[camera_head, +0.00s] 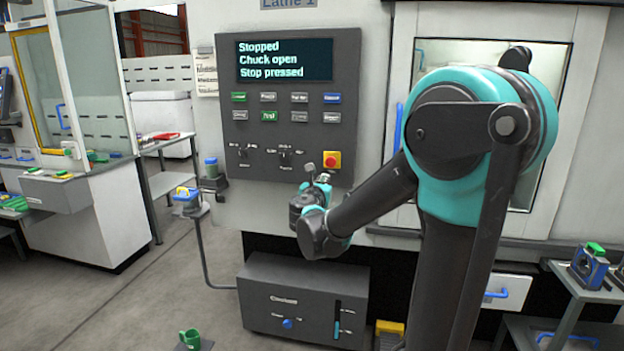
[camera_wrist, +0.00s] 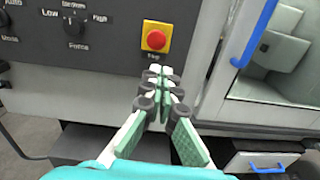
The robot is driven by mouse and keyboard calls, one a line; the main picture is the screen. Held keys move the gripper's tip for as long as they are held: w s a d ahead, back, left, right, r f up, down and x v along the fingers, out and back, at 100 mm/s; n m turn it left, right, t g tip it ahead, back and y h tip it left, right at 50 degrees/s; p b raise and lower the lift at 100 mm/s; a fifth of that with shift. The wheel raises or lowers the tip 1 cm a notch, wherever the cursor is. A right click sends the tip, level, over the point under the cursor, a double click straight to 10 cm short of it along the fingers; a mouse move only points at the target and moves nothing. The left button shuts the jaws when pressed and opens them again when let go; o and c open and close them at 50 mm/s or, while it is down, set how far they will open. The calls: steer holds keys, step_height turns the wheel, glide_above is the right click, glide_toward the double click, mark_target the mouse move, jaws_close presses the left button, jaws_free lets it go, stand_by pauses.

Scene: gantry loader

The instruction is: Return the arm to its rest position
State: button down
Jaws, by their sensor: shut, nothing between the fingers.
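My arm reaches from the right foreground toward the lathe's control panel (camera_head: 290,110). My gripper (camera_head: 316,172) is in front of the panel's lower edge, close to the red stop button on its yellow square (camera_head: 332,160). In the wrist view my gripper (camera_wrist: 160,75) is shut and empty, its green-padded fingers meeting just below the stop button (camera_wrist: 155,39). A small gap seems to show between the tips and the button, but contact cannot be ruled out. The panel screen reads "Stopped", "Chuck open" and "Stop pressed".
The lathe door (camera_head: 490,120) with its blue handle (camera_wrist: 254,33) is to the right of the panel. A dark cabinet (camera_head: 300,295) stands below. A small stand (camera_head: 196,212) is at left, and a side table (camera_head: 585,285) at right. Open floor (camera_head: 140,310) lies at left.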

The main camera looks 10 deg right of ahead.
steer(key=s+d+f+m+g, duration=0.8)
steer(key=s+d+f+m, duration=0.4)
steer(key=s+f+m, duration=0.4)
steer(key=s+a+f+m+g+y, duration=0.2)
steer(key=s+a+f+m+y, duration=0.1)
steer(key=s+f+m, duration=0.3)
steer(key=s+a+f+m+g+y, duration=0.2)
steer(key=s+f+m, duration=0.4)
steer(key=s+m, duration=0.3)
steer(key=shift+s+a+m+g+y, duration=0.3)
steer(key=shift+s+a+y, duration=0.1)
steer(key=shift+s, duration=0.15)
